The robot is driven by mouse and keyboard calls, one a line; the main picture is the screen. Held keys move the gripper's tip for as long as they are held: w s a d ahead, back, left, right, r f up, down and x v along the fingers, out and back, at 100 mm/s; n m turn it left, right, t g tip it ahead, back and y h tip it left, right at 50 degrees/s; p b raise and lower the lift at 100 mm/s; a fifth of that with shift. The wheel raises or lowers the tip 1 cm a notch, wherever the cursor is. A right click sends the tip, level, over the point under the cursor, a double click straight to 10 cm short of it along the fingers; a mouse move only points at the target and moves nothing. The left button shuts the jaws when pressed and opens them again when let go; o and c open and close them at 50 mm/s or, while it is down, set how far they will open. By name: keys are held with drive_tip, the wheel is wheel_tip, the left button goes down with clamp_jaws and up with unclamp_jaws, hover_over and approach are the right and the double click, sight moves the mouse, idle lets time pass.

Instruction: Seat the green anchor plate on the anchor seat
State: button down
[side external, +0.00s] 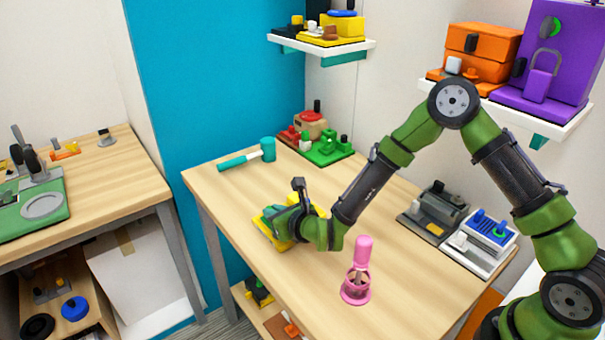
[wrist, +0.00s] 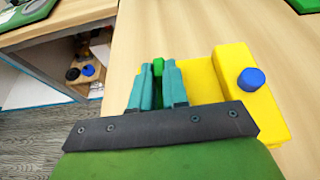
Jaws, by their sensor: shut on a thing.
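My gripper (side external: 272,213) is low over the table at a yellow fixture (side external: 263,229). In the wrist view its two teal fingers (wrist: 158,72) are close together, shut on a small green piece (wrist: 157,66) that shows between the tips. This piece appears to be the green anchor plate; most of it is hidden by the fingers. The yellow fixture (wrist: 232,68) lies beside and beyond the fingers and carries a blue round knob (wrist: 251,79). The anchor seat cannot be told apart from the yellow fixture, and whether the piece touches it is unclear.
A pink tool (side external: 362,255) stands upright on the table in front of my arm. A teal hammer (side external: 250,156) lies at the back. A red and green assembly (side external: 322,145), a grey unit (side external: 434,212) and a white-and-blue unit (side external: 484,240) stand along the wall.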

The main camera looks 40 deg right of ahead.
drive_tip(key=c, duration=1.4)
unclamp_jaws()
drive_tip(key=shift+r, duration=2.45)
drive_tip(key=shift+o, duration=0.2)
drive_tip(key=o, duration=0.5)
drive_tip(key=shift+s, duration=0.1)
